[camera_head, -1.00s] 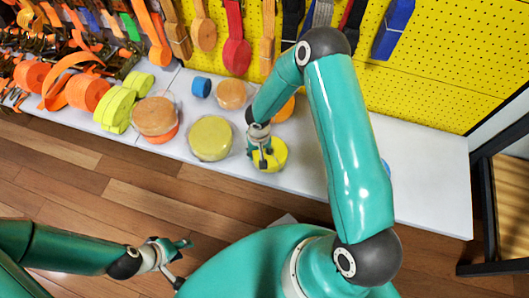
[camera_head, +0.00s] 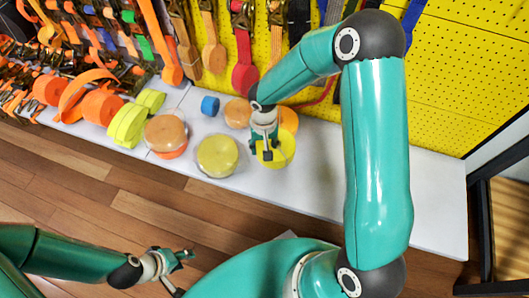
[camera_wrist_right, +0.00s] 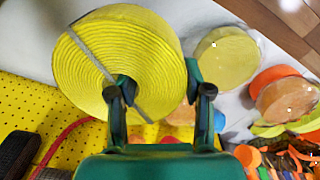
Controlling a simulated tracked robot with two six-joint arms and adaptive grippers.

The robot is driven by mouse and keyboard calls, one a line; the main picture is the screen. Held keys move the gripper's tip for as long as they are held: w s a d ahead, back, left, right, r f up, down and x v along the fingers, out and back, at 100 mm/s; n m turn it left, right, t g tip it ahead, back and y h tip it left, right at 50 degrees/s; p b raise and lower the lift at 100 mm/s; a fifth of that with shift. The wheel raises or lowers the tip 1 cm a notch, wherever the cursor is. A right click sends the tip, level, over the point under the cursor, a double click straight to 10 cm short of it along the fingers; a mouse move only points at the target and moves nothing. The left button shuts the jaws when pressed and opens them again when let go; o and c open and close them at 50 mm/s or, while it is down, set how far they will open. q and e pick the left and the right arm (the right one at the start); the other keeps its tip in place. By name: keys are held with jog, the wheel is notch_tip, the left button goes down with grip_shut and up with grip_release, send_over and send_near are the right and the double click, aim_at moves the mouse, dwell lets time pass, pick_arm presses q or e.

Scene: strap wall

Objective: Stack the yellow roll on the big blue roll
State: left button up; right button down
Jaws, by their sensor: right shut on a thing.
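The bright yellow roll (camera_head: 279,147) is under my right gripper (camera_head: 265,151) in the head view. In the right wrist view the yellow roll (camera_wrist_right: 125,60) fills the upper left, its spiral face towards the camera, and the fingers of my right gripper (camera_wrist_right: 160,92) are shut on its edge. My left gripper (camera_head: 184,270) is open and empty at the lower left, over the floor. The big blue roll cannot be made out in the head view now; my right arm covers part of the table. A small blue roll (camera_head: 210,105) stands at the back of the table.
A pale yellow roll (camera_head: 217,156), a tan roll (camera_head: 166,133) on an orange one, and lime rolls (camera_head: 127,124) stand left of my right gripper. An orange roll (camera_head: 288,119) is close behind it. Straps hang on the yellow pegboard (camera_head: 450,80). The white table (camera_head: 435,190) is clear at right.

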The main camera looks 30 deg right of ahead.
notch_tip(320, 180, up, 2)
jog(key=shift+r, duration=0.1)
jog(key=shift+s+a, duration=0.15)
jog(key=shift+s, duration=0.2)
jog(key=shift+s+r, duration=0.25)
jog(key=shift+s, duration=0.05)
jog(key=s+d+r+m+b, duration=0.2)
jog(key=s+d+m, duration=0.5)
jog(key=s+d, duration=0.6)
jog(key=s+d+r+m+b, duration=0.1)
jog(key=s+d+r+m, duration=0.2)
jog(key=s+d+m, duration=0.95)
jog(key=w+d+f+n+b, duration=0.1)
jog(key=f, duration=0.4)
jog(key=d+f+n+b, duration=0.2)
jog(key=f, duration=0.3)
jog(key=w+d+f+n+b, duration=0.1)
jog(key=f+n+b, duration=0.1)
jog(key=f, duration=0.3)
jog(key=shift+w+d, duration=0.35)
jog(key=shift+f+b, duration=1.1)
jog(key=shift+f, duration=1.65)
jog(key=shift+r, duration=0.1)
